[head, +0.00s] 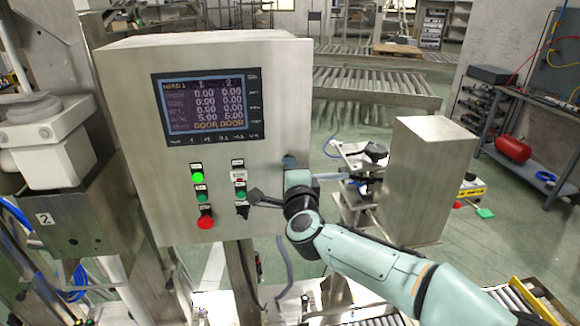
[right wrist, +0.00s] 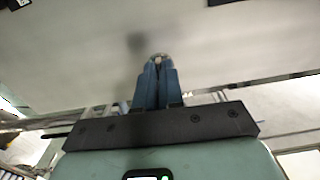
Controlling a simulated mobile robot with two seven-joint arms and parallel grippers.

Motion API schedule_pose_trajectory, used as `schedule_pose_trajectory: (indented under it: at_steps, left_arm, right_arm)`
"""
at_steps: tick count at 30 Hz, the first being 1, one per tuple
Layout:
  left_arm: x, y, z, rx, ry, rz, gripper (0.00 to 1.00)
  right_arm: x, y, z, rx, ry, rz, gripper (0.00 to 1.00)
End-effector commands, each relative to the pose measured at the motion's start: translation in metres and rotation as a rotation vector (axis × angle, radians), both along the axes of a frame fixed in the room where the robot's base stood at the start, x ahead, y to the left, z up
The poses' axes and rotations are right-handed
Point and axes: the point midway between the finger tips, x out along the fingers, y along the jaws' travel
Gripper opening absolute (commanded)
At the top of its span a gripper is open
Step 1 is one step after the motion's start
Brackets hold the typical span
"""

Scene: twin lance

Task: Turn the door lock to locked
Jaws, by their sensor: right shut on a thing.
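The control cabinet (head: 140,100) has a grey door with a screen and buttons. My right gripper (head: 289,163) is at the right edge of the cabinet door, its blue fingers pointing at the front face. In the right wrist view the two blue fingers (right wrist: 158,72) are closed together on a small metallic piece (right wrist: 158,59) at their tips, which I take for the door lock. The fingers hide most of it, so its turn position cannot be told. In the head view the gripper covers the lock. My left gripper is not in view.
A green lamp (head: 197,177), a red button (head: 205,219) and a black selector switch (head: 242,212) sit on the door, left of my right gripper. A metal box (head: 430,180) stands right of the cabinet, behind my right arm. Roller conveyors (head: 365,85) lie behind.

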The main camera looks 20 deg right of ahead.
Motion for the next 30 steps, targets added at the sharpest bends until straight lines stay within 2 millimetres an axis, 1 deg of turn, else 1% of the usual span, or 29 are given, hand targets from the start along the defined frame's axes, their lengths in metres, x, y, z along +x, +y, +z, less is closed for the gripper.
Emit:
schedule_pose_trajectory:
  at_steps: [7, 19, 21, 22, 30]
  left_arm:
    - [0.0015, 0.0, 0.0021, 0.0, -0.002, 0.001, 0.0]
    - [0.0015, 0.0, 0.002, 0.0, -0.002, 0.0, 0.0]
    - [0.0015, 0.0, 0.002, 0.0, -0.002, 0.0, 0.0]
    - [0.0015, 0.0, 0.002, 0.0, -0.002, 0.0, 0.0]
    - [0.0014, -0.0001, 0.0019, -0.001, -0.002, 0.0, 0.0]
  right_arm:
    - [0.0, 0.0002, 0.0, -0.045, 0.011, 0.001, 0.0]
    - [-0.0001, 0.0001, -0.0003, -0.051, 0.012, 0.0, 0.0]
    - [-0.0001, 0.0001, -0.0003, -0.051, 0.012, 0.0, 0.27]
    - [-0.0001, 0.0001, -0.0003, -0.05, 0.012, 0.0, 0.33]
    - [-0.0004, 0.0001, -0.0002, -0.047, 0.012, 0.0, 0.33]
